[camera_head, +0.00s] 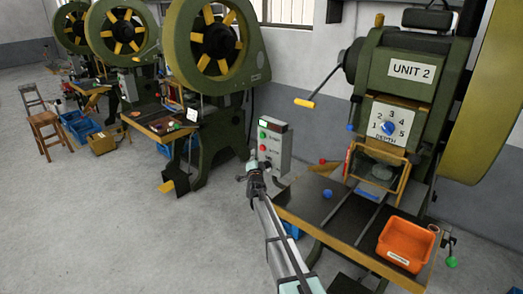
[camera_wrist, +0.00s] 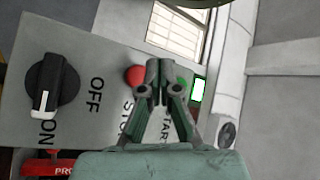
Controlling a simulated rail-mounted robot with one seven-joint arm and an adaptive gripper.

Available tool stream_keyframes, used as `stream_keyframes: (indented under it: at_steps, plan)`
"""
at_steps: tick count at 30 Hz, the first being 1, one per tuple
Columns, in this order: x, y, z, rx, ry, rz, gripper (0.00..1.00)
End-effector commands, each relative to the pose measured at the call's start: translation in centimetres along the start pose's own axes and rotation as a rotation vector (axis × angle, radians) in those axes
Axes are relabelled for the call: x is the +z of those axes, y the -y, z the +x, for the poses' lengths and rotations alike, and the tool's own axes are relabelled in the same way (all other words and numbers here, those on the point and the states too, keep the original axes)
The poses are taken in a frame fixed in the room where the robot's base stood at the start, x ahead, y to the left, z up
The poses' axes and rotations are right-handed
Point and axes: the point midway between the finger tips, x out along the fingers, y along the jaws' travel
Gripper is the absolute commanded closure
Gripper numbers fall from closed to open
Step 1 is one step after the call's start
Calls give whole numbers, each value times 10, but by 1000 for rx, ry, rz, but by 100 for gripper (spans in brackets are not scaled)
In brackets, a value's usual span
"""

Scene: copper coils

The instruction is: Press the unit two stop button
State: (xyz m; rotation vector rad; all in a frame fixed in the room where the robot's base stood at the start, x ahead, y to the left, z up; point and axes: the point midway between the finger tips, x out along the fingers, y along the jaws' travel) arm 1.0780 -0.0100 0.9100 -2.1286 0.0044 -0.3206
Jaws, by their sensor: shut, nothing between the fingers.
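The unit two press (camera_head: 412,75) stands at the right in the head view, labelled UNIT 2. Its grey control box (camera_head: 283,150) stands at its left. In the wrist view the panel (camera_wrist: 100,60) appears turned sideways. The red stop button (camera_wrist: 135,75) shows just left of my fingertips, its lettering partly covered. The green start button (camera_wrist: 184,82) is mostly hidden behind my fingers. My gripper (camera_wrist: 163,70) is shut and empty in front of the panel, between the two buttons in the picture. I cannot tell whether it touches. My gripper (camera_head: 254,168) also shows beside the box in the head view.
A black OFF/ON selector knob (camera_wrist: 52,88) and a lit green indicator (camera_wrist: 198,89) share the panel. The press table holds an orange bin (camera_head: 405,243) and a blue ball-shaped knob (camera_head: 327,194).

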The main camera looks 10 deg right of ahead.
Motion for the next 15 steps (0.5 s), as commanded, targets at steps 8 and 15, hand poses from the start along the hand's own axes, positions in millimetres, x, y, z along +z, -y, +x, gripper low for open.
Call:
stream_keyframes:
  at_steps: [8,15]
  plan:
    - [-8,-12,13,0,0,0,100]
    - [-10,-12,15,0,0,0,100]
